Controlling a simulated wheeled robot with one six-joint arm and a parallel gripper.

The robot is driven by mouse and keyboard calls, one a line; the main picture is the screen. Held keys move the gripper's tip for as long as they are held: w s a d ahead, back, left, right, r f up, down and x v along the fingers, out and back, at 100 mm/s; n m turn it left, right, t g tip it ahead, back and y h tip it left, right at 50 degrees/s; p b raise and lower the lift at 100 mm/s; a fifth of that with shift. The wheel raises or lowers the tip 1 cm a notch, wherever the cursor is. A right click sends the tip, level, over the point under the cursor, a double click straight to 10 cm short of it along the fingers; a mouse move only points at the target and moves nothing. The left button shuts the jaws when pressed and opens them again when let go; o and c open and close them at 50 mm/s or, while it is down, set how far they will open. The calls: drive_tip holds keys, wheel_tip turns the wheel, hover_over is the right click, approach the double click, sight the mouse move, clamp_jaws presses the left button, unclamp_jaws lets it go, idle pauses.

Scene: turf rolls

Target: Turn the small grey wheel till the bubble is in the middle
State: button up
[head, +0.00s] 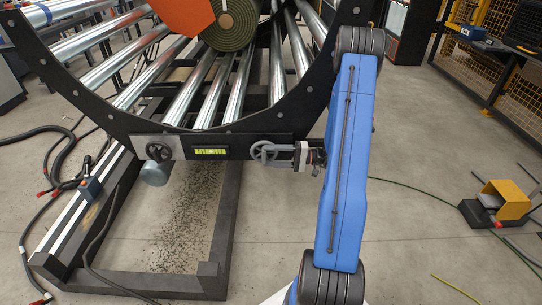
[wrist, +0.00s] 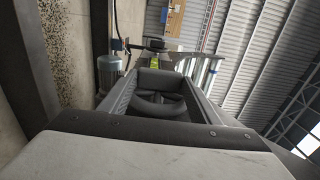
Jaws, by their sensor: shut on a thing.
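The small grey wheel (head: 257,151) is on the right part of the front panel under the roller cradle. My gripper (head: 279,150) reaches it from the right and is shut on it. In the wrist view the wheel's curved rim (wrist: 160,109) shows between the fingers of my gripper (wrist: 160,85). The yellow-green level vial (head: 210,151) sits in a dark housing left of the wheel. Dark marks show on it, but the bubble is too small to place surely. The vial seems to show as a small bright patch (wrist: 174,56) in the wrist view.
A darker handwheel (head: 158,152) is at the panel's left end, above a grey motor (head: 155,174). A green turf roll (head: 232,22) lies on the steel rollers (head: 205,92). A yellow pedal (head: 505,199) and cables are on the floor. The floor right of my arm is mostly clear.

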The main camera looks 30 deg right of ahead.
drive_tip(key=shift+f+t+y, duration=0.3)
drive_tip(key=shift+t+y, duration=0.3)
drive_tip(key=shift+y, duration=0.4)
drive_tip(key=shift+a, duration=0.1)
drive_tip(key=o, duration=1)
drive_tip(key=shift+o, duration=0.2)
drive_tip(key=v, duration=1.7)
drive_tip(key=shift+f, duration=0.2)
drive_tip(key=shift+s, duration=0.1)
